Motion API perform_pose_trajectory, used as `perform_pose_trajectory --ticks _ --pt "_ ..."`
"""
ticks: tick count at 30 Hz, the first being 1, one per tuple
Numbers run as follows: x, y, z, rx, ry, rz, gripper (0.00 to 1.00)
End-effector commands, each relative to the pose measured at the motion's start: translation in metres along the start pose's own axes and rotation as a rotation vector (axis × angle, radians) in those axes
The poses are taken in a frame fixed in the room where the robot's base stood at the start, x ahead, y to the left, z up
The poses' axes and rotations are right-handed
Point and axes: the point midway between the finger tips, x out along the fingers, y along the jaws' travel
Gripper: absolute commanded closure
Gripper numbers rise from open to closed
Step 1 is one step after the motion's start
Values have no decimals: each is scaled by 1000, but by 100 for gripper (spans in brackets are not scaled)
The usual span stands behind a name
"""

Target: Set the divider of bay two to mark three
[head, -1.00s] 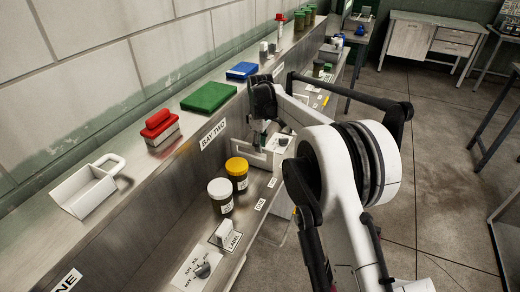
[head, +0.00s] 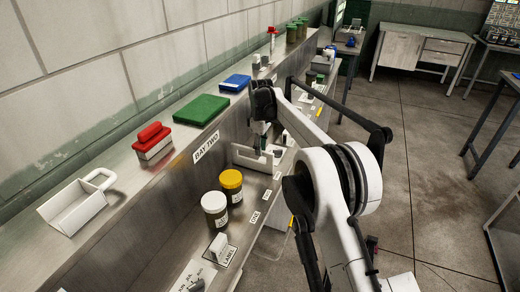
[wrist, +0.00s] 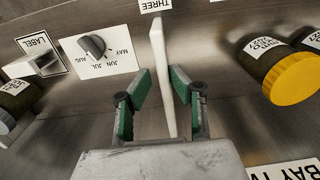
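The bay two divider is a thin white upright plate, seen nearly edge-on in the wrist view (wrist: 158,60) and as a pale low plate in the head view (head: 243,158). My gripper (wrist: 163,103) is open, with a green-padded finger on each side of the divider and a visible gap to each pad. In the head view my gripper (head: 260,145) hangs down at the divider, its fingertips partly hidden. A mark reading THREE (wrist: 156,5) lies at the far end of the divider in the wrist view. The BAY TWO sign (head: 206,146) is on the wall.
Jars with a yellow lid (head: 231,179) and a white lid (head: 214,202) stand in the bay. A month dial (wrist: 95,46) and a label holder (wrist: 35,58) are left of the divider in the wrist view. A green box (head: 201,110) sits on the upper ledge.

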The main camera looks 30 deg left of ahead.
Motion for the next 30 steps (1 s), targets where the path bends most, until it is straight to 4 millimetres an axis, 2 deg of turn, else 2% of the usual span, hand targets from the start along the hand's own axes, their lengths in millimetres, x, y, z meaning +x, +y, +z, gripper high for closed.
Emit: perform_pose_trajectory --ticks 5,8,21,25,30 --pt "-2 0 0 0 -1 -1 81" --pt "-11 0 0 0 -1 -1 81" --pt "-93 0 0 0 0 0 81" --pt "-109 0 0 0 0 0 81" --pt "-119 0 0 0 0 0 81"
